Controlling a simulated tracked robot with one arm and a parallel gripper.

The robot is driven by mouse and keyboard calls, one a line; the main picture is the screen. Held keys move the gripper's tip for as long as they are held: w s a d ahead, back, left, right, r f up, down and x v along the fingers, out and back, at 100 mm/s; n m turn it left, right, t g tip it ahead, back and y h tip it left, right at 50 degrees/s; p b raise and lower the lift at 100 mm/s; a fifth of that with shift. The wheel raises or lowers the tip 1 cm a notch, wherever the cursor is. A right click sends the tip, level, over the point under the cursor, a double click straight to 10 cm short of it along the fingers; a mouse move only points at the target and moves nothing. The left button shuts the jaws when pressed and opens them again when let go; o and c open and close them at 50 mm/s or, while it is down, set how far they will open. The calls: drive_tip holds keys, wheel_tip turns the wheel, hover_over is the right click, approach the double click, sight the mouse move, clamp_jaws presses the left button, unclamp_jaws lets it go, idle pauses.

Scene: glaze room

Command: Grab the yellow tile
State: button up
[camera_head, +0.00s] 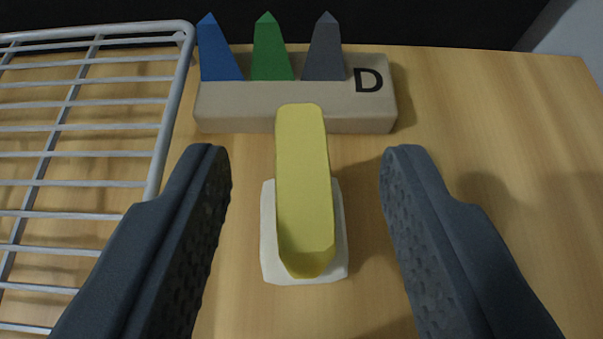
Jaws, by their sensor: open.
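A yellow tile (304,185) stands in a white base (270,240) on the wooden table, in the middle of the view. It looks long and upright, its top end toward the block behind. My gripper (306,165) is open, with one dark finger to the left of the tile and the other to the right. Clear gaps show on both sides, and neither finger appears to touch the tile. The lower part of the tile is hidden where it meets the base.
Behind the tile is a beige block (235,108) marked "D", holding blue (217,50), green (270,50) and dark grey (325,50) pointed pieces. A wire rack (85,127) fills the left side. The wooden table (500,130) is bare on the right.

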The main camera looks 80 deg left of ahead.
clamp_jaws()
drive_tip(key=shift+r, duration=0.15)
